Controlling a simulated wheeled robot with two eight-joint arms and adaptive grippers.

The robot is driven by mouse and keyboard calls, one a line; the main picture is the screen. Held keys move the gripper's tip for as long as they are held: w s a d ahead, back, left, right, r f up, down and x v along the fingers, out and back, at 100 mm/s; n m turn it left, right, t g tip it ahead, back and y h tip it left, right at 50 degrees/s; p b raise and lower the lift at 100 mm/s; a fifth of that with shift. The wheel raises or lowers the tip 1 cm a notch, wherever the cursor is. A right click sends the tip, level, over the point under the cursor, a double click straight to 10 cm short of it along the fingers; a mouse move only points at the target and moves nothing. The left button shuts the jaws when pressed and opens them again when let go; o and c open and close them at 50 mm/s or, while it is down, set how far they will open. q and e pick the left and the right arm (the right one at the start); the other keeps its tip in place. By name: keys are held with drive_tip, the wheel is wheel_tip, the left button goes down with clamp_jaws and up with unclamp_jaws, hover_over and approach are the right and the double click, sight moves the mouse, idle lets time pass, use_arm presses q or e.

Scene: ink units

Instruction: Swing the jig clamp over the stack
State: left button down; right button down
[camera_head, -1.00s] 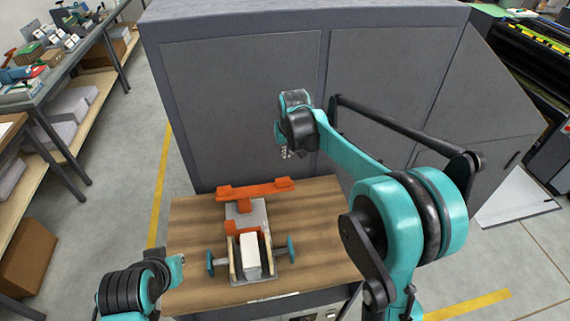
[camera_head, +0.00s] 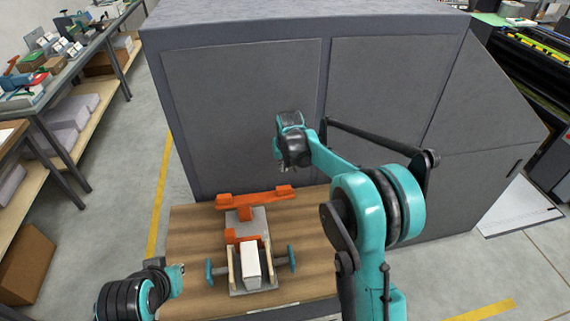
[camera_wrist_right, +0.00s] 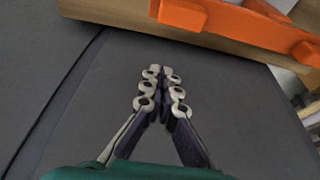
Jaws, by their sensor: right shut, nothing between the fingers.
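The jig's grey base (camera_head: 262,284) sits on the wooden table. A white block-shaped stack (camera_head: 251,268) stands between its two pale side walls, with a teal-ended knob on each side. The orange clamp bar (camera_head: 268,195) lies crosswise behind the stack, not over it. Orange also shows at the top of the right wrist view (camera_wrist_right: 230,22). My right gripper (camera_head: 283,167) is beyond the bar, near the grey cabinet. In the right wrist view its fingers (camera_wrist_right: 162,75) are together and empty, apart from the clamp. My left gripper (camera_head: 181,268) is at the table's left edge; its fingers are unclear.
A large grey cabinet (camera_head: 240,110) stands directly behind the table, close to my right gripper. The wooden tabletop (camera_head: 195,235) is clear left of the jig. A workbench (camera_head: 60,80) with tools runs along the far left.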

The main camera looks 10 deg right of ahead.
drive_tip(key=s+f, duration=0.1)
drive_tip(key=s+f+b, duration=0.1)
drive_tip(key=f, duration=0.1)
drive_tip(key=shift+s+f, duration=0.3)
drive_tip(key=shift+s, duration=0.05)
drive_tip(key=shift+s, duration=0.2)
